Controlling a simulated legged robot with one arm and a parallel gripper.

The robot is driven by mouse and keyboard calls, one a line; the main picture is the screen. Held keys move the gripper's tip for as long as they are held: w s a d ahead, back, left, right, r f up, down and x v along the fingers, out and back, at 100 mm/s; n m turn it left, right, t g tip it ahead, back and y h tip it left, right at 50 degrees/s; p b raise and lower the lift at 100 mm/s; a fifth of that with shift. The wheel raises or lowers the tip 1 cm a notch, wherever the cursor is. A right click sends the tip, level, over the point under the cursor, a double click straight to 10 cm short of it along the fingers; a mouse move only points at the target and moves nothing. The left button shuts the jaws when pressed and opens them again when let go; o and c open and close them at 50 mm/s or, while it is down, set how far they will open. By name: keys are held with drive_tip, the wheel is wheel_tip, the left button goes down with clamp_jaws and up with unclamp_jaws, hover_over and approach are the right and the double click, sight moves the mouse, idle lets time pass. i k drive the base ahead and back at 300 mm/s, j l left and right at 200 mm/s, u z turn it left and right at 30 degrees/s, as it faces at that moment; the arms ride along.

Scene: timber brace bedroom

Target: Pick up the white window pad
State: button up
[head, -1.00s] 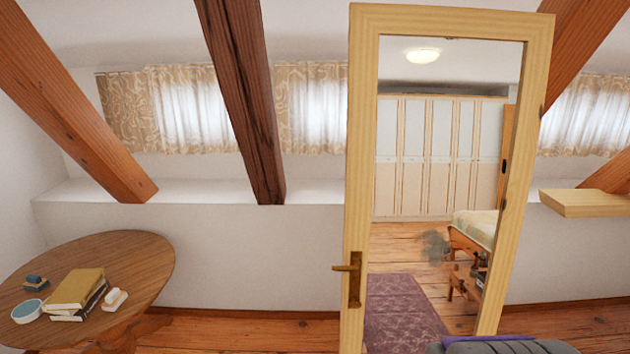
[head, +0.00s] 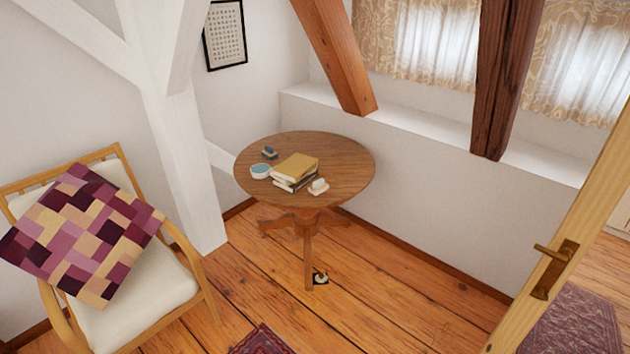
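A small white pad-like block with a tan part (head: 318,187) lies on the round wooden table (head: 345,165), close to its front right edge. It looks like the white window pad, but it is small in view and I cannot be sure. It sits just right of a stack of books (head: 295,170). A small dark and white object (head: 320,278) is on the floor by the table's leg; I cannot tell what it is. My gripper is not in view.
A light blue bowl (head: 261,171) and a small dark blue item (head: 269,153) share the table. A cushioned wooden armchair (head: 135,310) stands left, beside a white post (head: 190,160). A door frame with a handle (head: 550,270) is at right.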

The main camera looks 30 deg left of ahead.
sight(319, 186)
drive_tip(key=u, duration=1.3)
